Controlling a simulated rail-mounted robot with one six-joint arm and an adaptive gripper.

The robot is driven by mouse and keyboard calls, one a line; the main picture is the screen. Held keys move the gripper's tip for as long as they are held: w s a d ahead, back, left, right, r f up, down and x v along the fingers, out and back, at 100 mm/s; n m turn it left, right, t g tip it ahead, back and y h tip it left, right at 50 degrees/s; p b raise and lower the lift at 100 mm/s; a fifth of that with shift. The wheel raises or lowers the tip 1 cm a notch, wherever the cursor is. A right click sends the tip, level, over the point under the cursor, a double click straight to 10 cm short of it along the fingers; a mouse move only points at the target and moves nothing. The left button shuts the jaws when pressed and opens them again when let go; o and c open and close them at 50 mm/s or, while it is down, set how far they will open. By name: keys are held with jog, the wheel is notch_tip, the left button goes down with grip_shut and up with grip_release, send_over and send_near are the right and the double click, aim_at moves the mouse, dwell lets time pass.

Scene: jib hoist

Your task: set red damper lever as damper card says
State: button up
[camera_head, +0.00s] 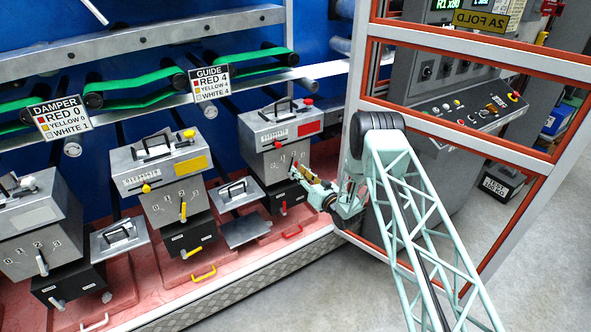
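The damper card (59,118) hangs at the left and reads RED 0, with YELLOW 0 and WHITE 1 below. The red station (270,138) is the grey box at the right with a red plate and a red knob (308,100) on top. A small red lever (284,208) shows on the black box under it. The numbered face of this station is partly hidden by my gripper (297,178), which reaches in from the right. The fingertips are close in front of that face; contact and finger opening are too small to tell.
The guide card (210,83) hangs right of the damper card. The yellow station (160,175) and white station (38,225) stand to the left. A red-framed guard (355,85) rises at the right beside my arm. Open floor (530,240) lies at the right.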

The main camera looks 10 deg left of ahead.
jog(key=shift+x, duration=1.7)
grip_shut()
